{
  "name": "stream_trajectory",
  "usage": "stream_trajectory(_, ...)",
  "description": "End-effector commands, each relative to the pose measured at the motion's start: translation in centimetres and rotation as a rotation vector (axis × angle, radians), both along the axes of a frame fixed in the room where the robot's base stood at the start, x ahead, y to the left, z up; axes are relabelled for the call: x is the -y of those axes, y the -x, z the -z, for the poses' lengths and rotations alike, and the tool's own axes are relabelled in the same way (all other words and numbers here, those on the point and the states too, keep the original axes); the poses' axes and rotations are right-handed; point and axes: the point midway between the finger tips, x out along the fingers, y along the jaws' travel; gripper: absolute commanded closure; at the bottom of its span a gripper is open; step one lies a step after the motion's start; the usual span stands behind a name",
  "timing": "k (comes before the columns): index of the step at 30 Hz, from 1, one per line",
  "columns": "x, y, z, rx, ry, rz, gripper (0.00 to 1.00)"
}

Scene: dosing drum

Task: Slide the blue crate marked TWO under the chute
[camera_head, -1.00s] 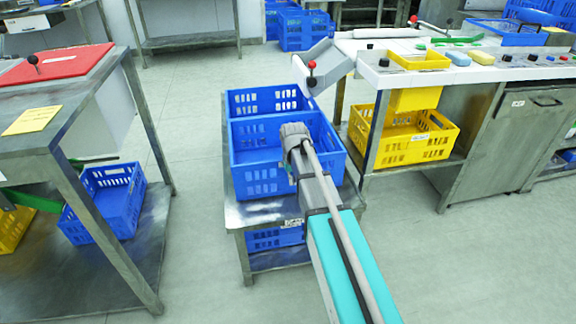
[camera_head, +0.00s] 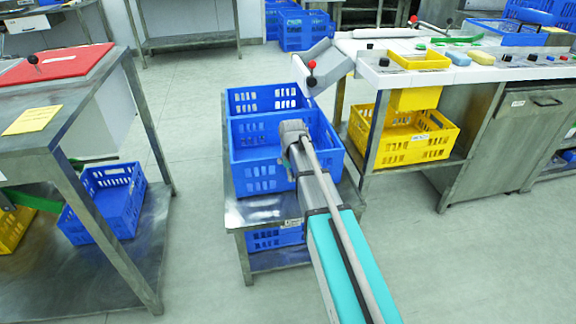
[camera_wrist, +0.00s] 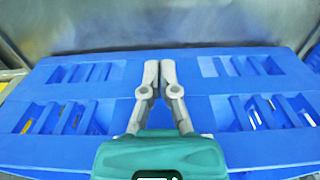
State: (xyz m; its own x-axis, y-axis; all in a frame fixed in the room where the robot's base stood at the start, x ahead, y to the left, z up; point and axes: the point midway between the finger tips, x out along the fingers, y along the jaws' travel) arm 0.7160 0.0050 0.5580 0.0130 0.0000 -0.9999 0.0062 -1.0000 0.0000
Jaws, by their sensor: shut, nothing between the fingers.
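Two blue slotted crates stand one behind the other on a low metal stand (camera_head: 262,211): a front crate (camera_head: 262,178) and a back crate (camera_head: 262,101). No TWO marking can be read on either. The grey sloping chute (camera_head: 327,62) comes down from the right counter, its lower end by the back crate's right side. My gripper (camera_head: 293,130) is at the front crate and hides part of its near wall. In the wrist view my gripper (camera_wrist: 160,66) is shut and empty, its fingers over blue slotted crate walls (camera_wrist: 80,106). Contact cannot be told.
Another blue crate (camera_head: 279,238) sits on the stand's lower shelf. A yellow crate (camera_head: 405,143) is under the counter at right. A metal table (camera_head: 75,105) with a blue crate (camera_head: 108,200) below stands at left. Floor between is clear.

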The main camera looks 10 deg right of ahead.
Motion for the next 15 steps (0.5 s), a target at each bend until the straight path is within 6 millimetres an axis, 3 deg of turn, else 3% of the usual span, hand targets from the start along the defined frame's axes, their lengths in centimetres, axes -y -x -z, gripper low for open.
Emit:
stream_trajectory(1,0.0,-1.1,0.5,0.002,0.0,0.0,1.0)
stream_trajectory(15,0.0,-3.5,0.6,0.002,0.0,0.0,1.0)
